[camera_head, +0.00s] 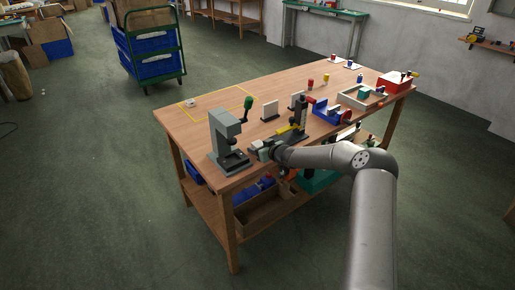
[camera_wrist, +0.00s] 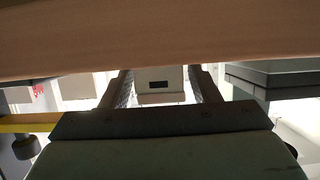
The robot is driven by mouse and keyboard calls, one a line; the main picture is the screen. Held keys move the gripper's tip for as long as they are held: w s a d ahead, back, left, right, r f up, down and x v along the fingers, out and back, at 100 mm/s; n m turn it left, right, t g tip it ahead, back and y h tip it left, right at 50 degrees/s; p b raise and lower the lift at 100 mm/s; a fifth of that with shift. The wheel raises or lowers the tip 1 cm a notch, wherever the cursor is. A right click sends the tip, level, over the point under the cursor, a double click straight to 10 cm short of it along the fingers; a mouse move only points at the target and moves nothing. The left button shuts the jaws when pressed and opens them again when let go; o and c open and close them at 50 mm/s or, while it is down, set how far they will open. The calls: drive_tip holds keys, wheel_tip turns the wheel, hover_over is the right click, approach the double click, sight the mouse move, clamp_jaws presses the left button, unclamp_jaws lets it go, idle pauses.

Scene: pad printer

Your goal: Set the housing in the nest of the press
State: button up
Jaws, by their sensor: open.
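The grey-green press (camera_head: 222,138) with a green-knobbed lever stands at the left front of the table; its dark base (camera_head: 234,163) faces my gripper. My gripper (camera_head: 262,151) is low over the table, just right of that base. In the wrist view my gripper (camera_wrist: 162,92) is open, with one finger on each side of a pale block with a dark slot (camera_wrist: 160,78), which looks like the housing. I cannot tell whether the fingers touch it. The nest is too small to make out, and I cannot tell what the block rests on.
A black stand with a yellow part (camera_head: 292,129) is close to the right of my gripper. A small white item (camera_head: 191,102) lies inside a yellow outline at the back left.

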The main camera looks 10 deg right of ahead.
drive_tip(key=c, duration=0.6)
drive_tip(key=shift+r, duration=0.1)
drive_tip(key=shift+r+p, duration=0.55)
drive_tip(key=shift+r, duration=0.1)
drive_tip(key=shift+s, duration=0.1)
drive_tip(key=shift+s+d+f+b, duration=0.1)
drive_tip(key=shift+s+d+b, duration=0.4)
drive_tip(key=shift+s, duration=0.35)
drive_tip(key=shift+s+d, duration=0.4)
drive_tip(key=shift+s, duration=0.3)
drive_tip(key=shift+s+d, duration=0.4)
drive_tip(key=shift+s, duration=0.3)
drive_tip(key=shift+s+d, duration=0.4)
drive_tip(key=shift+s, duration=0.3)
